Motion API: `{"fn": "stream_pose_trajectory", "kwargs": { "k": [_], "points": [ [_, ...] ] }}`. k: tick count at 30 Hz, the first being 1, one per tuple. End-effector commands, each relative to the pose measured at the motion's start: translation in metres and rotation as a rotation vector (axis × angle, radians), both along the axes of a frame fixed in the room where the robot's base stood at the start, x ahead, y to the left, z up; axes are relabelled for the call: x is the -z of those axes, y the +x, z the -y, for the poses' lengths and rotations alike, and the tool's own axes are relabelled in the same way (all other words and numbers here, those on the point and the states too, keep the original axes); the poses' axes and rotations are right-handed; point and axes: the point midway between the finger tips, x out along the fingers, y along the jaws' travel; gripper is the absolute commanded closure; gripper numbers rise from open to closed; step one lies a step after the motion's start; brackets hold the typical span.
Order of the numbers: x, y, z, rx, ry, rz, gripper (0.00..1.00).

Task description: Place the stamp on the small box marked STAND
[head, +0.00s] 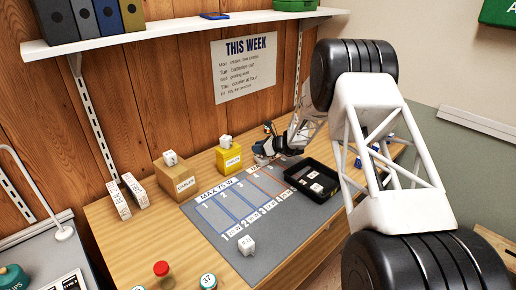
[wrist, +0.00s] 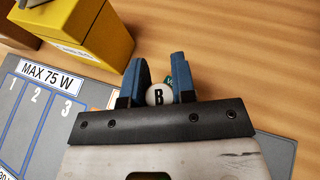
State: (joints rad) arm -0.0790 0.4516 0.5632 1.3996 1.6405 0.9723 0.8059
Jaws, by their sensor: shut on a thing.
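My gripper (wrist: 157,82) has its two blue fingers closed around a small white round piece marked B (wrist: 157,95), seemingly the stamp. In the head view my gripper (head: 262,149) is low over the table, right of a yellow box (head: 231,166); the held piece is too small to make out there. The yellow box also shows at upper left in the wrist view (wrist: 98,35), apart from my fingers. Its white label is too blurred to read as STAND. A white cube (head: 226,141) sits on it.
A cardboard box (head: 176,187) with a white cube on top stands left of the yellow one. A black tray (head: 300,186) with white pieces lies on the grey mat (head: 215,228). Another cube (head: 246,245) is on the mat. A red-capped item (head: 161,269) stands in front.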

Motion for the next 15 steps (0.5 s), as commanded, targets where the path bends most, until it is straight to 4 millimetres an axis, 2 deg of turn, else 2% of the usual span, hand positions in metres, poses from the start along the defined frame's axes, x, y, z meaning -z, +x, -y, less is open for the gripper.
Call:
{"fn": "stream_pose_trajectory", "kwargs": {
  "k": [11, 12, 15],
  "points": [
    [0.003, 0.0001, 0.0, 0.0, 0.0, -0.001, 0.98],
    [0.0025, 0.0002, 0.0, 0.0, 0.0, 0.0, 0.69],
    [0.0025, 0.0001, 0.0, 0.0, 0.0, 0.0, 0.54]
  ]
}}
